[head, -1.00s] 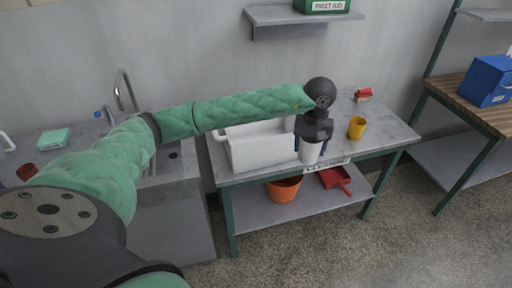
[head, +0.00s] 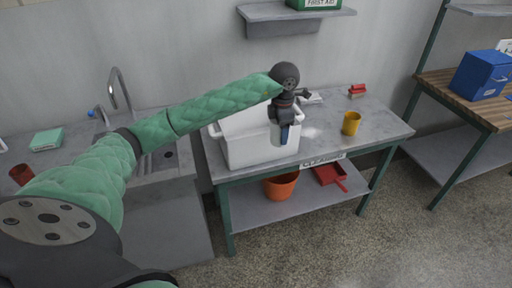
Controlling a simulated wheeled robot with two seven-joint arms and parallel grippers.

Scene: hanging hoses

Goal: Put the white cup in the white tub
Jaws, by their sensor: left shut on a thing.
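The white tub (head: 250,152) stands on the grey table, left of its middle. I cannot tell whether the cup is above, inside or in front of the tub's rim. My right gripper is not in view.
A yellow cup (head: 351,123) and a red-topped brush (head: 357,91) are on the table (head: 330,130) to the right. An orange bucket (head: 281,187) and red dustpan (head: 328,174) are on the shelf below. A sink lies left. A wall shelf (head: 295,14) hangs behind.

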